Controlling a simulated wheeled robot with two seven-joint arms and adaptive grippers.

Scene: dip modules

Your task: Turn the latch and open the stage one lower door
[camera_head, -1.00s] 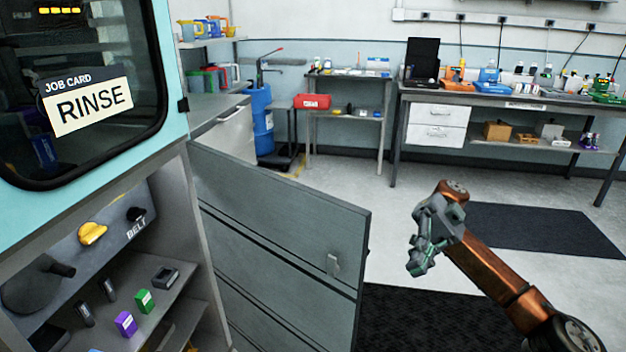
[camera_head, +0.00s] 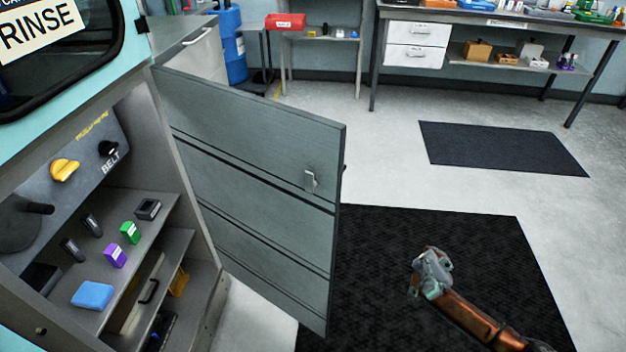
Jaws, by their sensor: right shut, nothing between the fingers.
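The grey lower door (camera_head: 250,190) stands wide open, swung out to the right of the cabinet. Its small latch (camera_head: 311,180) shows near the door's free edge. My right gripper (camera_head: 428,272) is to the right of the door, apart from it, over the black mat. It is shut and empty. My left gripper is out of view.
The open cabinet has shelves with a blue block (camera_head: 92,295), a purple box (camera_head: 115,255) and a green box (camera_head: 130,232). A yellow knob (camera_head: 65,170) sits on the panel above. A black mat (camera_head: 420,235) lies on the floor; the floor around it is clear.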

